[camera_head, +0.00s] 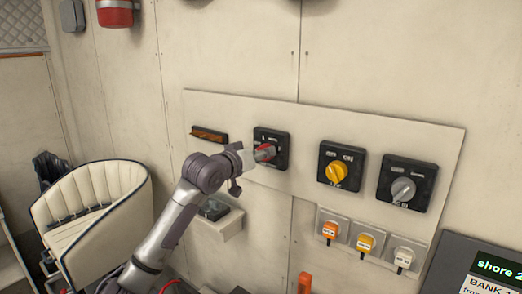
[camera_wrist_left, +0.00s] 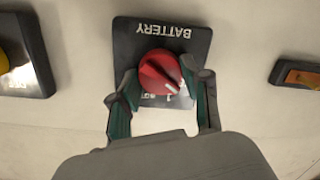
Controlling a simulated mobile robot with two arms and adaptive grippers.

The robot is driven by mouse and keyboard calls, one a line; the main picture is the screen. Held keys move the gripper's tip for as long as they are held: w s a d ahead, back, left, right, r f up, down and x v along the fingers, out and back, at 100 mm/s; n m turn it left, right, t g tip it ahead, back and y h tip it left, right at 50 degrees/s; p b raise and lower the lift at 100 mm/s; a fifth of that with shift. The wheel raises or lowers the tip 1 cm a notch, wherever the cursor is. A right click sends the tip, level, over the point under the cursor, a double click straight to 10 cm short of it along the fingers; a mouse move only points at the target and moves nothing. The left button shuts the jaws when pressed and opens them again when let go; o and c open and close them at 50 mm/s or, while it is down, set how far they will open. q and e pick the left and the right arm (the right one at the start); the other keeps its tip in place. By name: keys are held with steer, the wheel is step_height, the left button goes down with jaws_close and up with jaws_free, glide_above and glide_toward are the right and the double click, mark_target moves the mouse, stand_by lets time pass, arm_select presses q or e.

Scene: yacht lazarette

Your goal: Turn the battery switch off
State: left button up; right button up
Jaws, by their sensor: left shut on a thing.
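The battery switch has a black square plate (camera_head: 281,139) on the cream wall panel, with a red round knob (camera_head: 265,152). My right gripper is not in view.
To the right are a yellow-knob switch (camera_head: 336,173) and a grey-knob switch (camera_head: 402,190). Several tagged sockets (camera_head: 366,243) sit below them. An orange-brown light (camera_head: 209,134) is left of the battery switch. A small shelf (camera_head: 224,228) sits below my arm, and a cream seat (camera_head: 95,215) stands at left.

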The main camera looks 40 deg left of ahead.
arm_select(q)
steer(key=shift+n+h+p, duration=0.3)
steer(key=shift+n+p, duration=0.2)
steer(key=shift+n, duration=0.4)
steer(key=o, duration=1.2)
steer(key=shift+a, duration=0.1)
steer(key=shift+c, duration=0.2)
steer(key=s+d+r, duration=0.1)
steer(key=s, duration=1.1)
steer(key=shift+d+r, duration=0.15)
steer(key=shift+r, duration=0.1)
